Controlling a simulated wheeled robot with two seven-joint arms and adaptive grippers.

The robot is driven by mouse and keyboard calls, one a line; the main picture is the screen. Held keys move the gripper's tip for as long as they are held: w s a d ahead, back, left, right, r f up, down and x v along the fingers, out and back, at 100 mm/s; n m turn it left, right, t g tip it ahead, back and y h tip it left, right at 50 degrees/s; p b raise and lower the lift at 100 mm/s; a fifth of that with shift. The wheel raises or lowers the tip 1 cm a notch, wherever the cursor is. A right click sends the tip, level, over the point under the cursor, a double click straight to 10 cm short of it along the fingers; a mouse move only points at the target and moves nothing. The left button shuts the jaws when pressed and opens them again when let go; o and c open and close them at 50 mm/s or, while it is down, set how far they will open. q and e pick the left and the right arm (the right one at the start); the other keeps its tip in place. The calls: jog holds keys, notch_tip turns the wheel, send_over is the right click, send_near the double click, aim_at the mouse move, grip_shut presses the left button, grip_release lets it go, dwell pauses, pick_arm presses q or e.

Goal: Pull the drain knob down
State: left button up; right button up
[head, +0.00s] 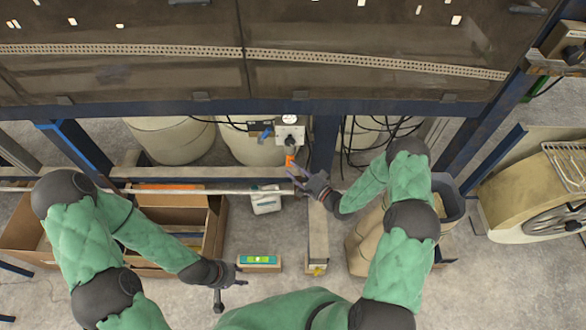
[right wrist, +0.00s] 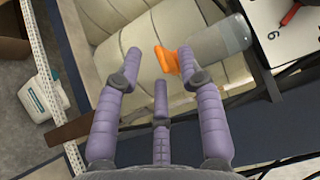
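The orange drain knob (head: 290,161) hangs under the grey regulator unit (head: 290,136) at the front of the machine. In the right wrist view the knob (right wrist: 166,61) sits at the end of a clear grey bowl (right wrist: 220,40). My right gripper (head: 297,173) is just below the knob in the head view. In the right wrist view its purple fingers (right wrist: 159,64) are spread, with the knob between the tips, nearer the right finger. I cannot tell whether that finger touches it. My left gripper (head: 231,294) has its fingers apart, empty, low and left of centre.
Pale barrels (head: 172,138) stand behind the regulator. Black cables (head: 375,140) hang to its right. A metal rail (head: 200,191) runs below it. Cardboard boxes (head: 217,225), a white bottle (head: 265,201) and a green-labelled box (head: 260,261) are on the floor side.

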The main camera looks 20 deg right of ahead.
jog(key=shift+w+a, duration=0.35)
jog(key=shift+w, duration=0.3)
grip_shut()
jog(key=shift+f, duration=0.1)
jog(key=shift+s+f+b, duration=0.1)
jog(key=shift+f+b, duration=0.6)
jog(key=shift+b, duration=0.2)
